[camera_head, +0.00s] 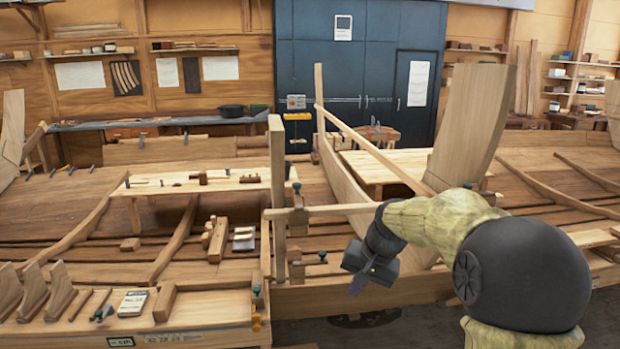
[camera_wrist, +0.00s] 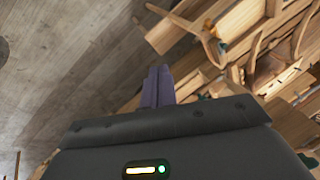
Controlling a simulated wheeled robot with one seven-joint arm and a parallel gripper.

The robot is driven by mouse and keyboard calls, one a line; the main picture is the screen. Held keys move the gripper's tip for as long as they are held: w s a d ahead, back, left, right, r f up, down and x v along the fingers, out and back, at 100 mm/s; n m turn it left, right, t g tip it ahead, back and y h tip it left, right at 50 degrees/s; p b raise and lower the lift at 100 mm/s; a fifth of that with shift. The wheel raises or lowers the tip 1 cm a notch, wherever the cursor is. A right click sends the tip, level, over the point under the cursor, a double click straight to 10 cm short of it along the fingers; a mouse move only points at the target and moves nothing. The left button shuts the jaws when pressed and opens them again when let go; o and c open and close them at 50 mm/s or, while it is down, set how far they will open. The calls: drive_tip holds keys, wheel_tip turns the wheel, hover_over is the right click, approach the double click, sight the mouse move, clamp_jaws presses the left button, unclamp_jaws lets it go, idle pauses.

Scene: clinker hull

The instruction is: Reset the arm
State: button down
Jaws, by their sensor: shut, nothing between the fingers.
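My gripper (camera_head: 360,281) hangs at the end of my bent arm, right of the middle in the head view. Its fingers point down and to the left, in front of the wooden hull. In the wrist view its two dark fingers (camera_wrist: 157,86) are together with nothing between them. They are over the edge between the grey floor and the woodwork. My arm hides part of the hull behind it.
An upright wooden post (camera_head: 277,200) with a cross bar (camera_head: 330,210) stands left of my gripper. A workbench (camera_head: 200,183) with small tools is behind. The near ledge (camera_head: 190,325) holds brackets and a small box (camera_head: 133,303). Bare floor (camera_wrist: 50,70) shows in the wrist view.

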drive_tip(key=s+d+f+n+h+b, duration=0.1)
drive_tip(key=s+d+f+b, duration=0.1)
drive_tip(key=s+f, duration=0.5)
drive_tip(key=s+d+f+n+h+b, duration=0.1)
drive_tip(key=s+d+f+n+h, duration=0.1)
drive_tip(key=s+f, duration=0.6)
drive_tip(key=s, duration=0.7)
drive_tip(key=shift+d+b, duration=0.35)
drive_tip(key=shift+d, duration=0.05)
